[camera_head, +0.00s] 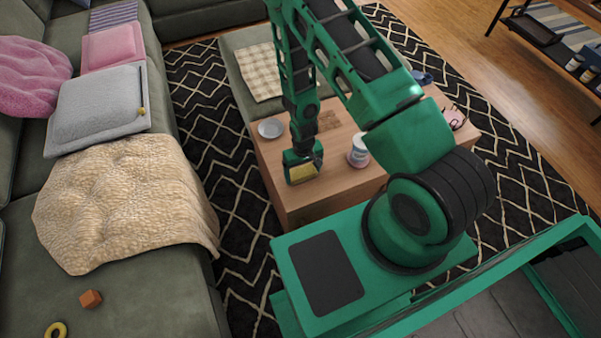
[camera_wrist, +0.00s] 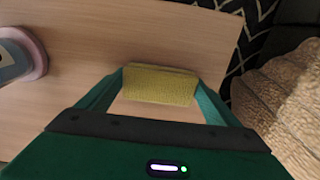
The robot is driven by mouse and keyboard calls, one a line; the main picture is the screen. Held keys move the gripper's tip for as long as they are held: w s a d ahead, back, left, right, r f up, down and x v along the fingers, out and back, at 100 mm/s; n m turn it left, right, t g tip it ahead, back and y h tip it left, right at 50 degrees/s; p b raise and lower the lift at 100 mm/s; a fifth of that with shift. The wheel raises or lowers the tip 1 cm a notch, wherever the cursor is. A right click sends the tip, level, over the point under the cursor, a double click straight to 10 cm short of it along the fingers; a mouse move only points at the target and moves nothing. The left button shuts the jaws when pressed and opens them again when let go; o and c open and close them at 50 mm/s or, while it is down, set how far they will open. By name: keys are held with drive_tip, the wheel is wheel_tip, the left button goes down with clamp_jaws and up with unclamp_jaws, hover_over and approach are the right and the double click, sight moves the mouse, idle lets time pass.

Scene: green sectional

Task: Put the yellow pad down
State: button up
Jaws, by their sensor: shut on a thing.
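The yellow pad (camera_wrist: 160,84) is a small textured block held between the two green fingers of my gripper (camera_wrist: 160,90). In the head view the pad (camera_head: 303,173) shows at the lower end of my gripper (camera_head: 304,164), over the near left part of the wooden table (camera_head: 290,203). My gripper is shut on the pad. The tabletop (camera_wrist: 100,40) lies below it in the wrist view. I cannot tell whether the pad touches the table or hangs just above it.
On the table are a white and pink tub (camera_head: 358,152) right of my gripper and a pale round dish (camera_head: 270,128) behind it. The green sofa (camera_head: 150,300) with a beige blanket (camera_head: 120,200) stands at the left. Bare wood surrounds the pad.

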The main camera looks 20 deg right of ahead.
drive_tip(key=o, duration=1)
wheel_tip(320, 180, up, 12)
wheel_tip(320, 180, up, 13)
drive_tip(key=m, duration=0.1)
hover_over(303, 173)
drive_tip(key=d, duration=0.7)
drive_tip(key=s+d+r+m+h, duration=0.1)
drive_tip(key=s+d+r, duration=0.15)
drive_tip(key=r, duration=0.35)
drive_tip(key=s+d+r+m, duration=0.1)
drive_tip(key=s+d+r, duration=0.1)
drive_tip(key=d+r, duration=0.3)
drive_tip(key=s+d+r+m+y, duration=0.1)
drive_tip(key=s+d+r+m, duration=0.1)
drive_tip(key=s+r, duration=1.2)
drive_tip(key=s+m, duration=0.1)
drive_tip(key=s, duration=0.3)
drive_tip(key=shift+s+r, duration=0.15)
drive_tip(key=shift+r, duration=0.2)
